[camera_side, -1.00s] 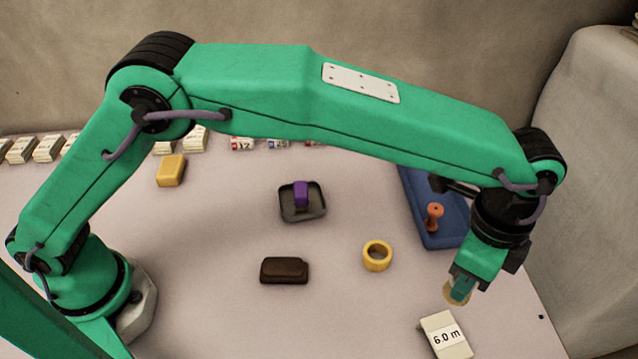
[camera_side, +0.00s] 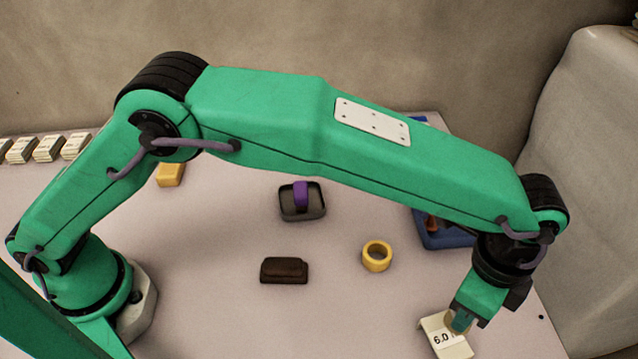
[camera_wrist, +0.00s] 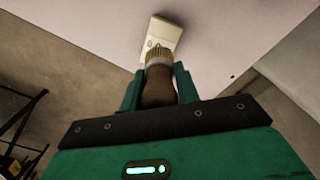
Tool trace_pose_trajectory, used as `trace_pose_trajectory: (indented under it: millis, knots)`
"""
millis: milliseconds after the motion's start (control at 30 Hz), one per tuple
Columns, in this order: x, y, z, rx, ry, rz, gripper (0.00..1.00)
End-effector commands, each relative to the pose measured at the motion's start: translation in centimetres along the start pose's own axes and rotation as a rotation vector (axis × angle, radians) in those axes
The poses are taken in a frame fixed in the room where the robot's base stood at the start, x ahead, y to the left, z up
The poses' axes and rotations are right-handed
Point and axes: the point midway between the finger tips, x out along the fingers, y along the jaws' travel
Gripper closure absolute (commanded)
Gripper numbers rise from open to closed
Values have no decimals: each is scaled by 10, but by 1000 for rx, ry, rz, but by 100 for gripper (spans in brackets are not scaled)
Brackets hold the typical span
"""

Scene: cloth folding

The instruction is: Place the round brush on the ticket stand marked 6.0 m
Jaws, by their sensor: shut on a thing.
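The ticket stand marked 6.0 m (camera_side: 437,338) is a cream block near the front right of the table in the side view. It also shows in the wrist view (camera_wrist: 165,33), just beyond the brush. My gripper (camera_side: 462,318) is shut on the round brush (camera_wrist: 159,75), which has a brown handle and a tan bristle end. The brush is at the stand's upper right corner in the side view and covers part of its label. I cannot tell whether it touches the stand. In the side view my fingers hide most of the brush.
A yellow ring (camera_side: 377,256), a dark brown block (camera_side: 284,270) and a grey tray (camera_side: 303,212) with a purple item lie left of the stand. A blue tray (camera_side: 440,237) is behind my wrist. A yellow block (camera_side: 170,175) and several small ticket blocks are further back.

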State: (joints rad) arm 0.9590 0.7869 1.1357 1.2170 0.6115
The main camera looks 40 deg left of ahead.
Motion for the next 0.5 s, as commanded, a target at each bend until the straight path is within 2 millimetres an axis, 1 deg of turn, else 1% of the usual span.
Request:
trace_pose_trajectory:
  millis: [300, 400, 500]
  knots:
    - [38, 1, 1, 0, -3, 2, 92]
    - [47, 0, 1, 0, -2, 1, 92]
    - [50, 0, 1, 0, -1, 1, 92]
